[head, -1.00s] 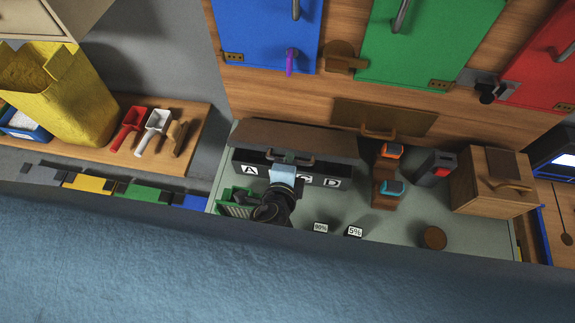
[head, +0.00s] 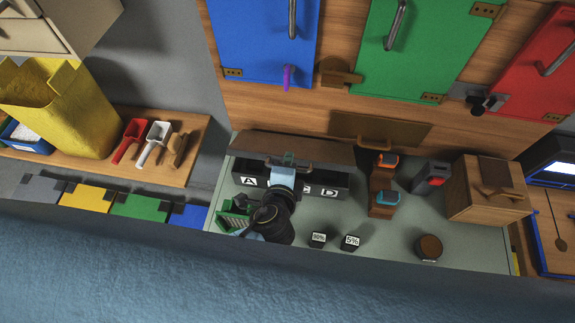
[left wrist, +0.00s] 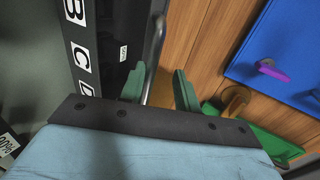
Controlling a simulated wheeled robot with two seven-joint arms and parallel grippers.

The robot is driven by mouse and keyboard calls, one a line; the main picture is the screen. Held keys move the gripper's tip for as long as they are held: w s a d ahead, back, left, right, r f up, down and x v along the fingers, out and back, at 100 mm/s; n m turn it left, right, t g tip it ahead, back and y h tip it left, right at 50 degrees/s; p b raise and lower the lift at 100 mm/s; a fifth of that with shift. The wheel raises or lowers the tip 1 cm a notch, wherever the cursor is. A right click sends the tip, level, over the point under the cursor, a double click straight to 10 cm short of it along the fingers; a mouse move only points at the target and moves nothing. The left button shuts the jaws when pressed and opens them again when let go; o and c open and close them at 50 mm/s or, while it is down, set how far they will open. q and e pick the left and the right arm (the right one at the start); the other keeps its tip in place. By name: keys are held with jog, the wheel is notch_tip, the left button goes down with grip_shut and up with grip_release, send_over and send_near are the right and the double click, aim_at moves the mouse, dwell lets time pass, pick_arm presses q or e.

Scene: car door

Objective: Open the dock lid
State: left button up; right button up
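The dock (head: 329,192) is a long black box with white letters on its front, at the back left of the grey-green worktop. Its brown lid (head: 315,149) lies along the back, with a grey bar handle (head: 303,167) at its front edge. I cannot tell the lid's exact angle. My left gripper (head: 289,160) is over the dock at this handle and hides part of the lettering. In the left wrist view, the green fingers (left wrist: 159,88) stand apart with the handle bar (left wrist: 154,55) between them, nearer the left finger. My right gripper is not in view.
Two small labelled black blocks (head: 335,241) and a round brown piece (head: 429,247) stand on the worktop in front. A wooden stand (head: 383,198) and a wooden box (head: 487,190) are to the right. A green rack (head: 233,219) is close left of my arm.

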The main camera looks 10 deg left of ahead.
pick_arm(q)
jog(key=b+v, duration=0.1)
jog(key=v, duration=1.2)
jog(key=shift+s, duration=0.15)
jog(key=shift+s, duration=0.1)
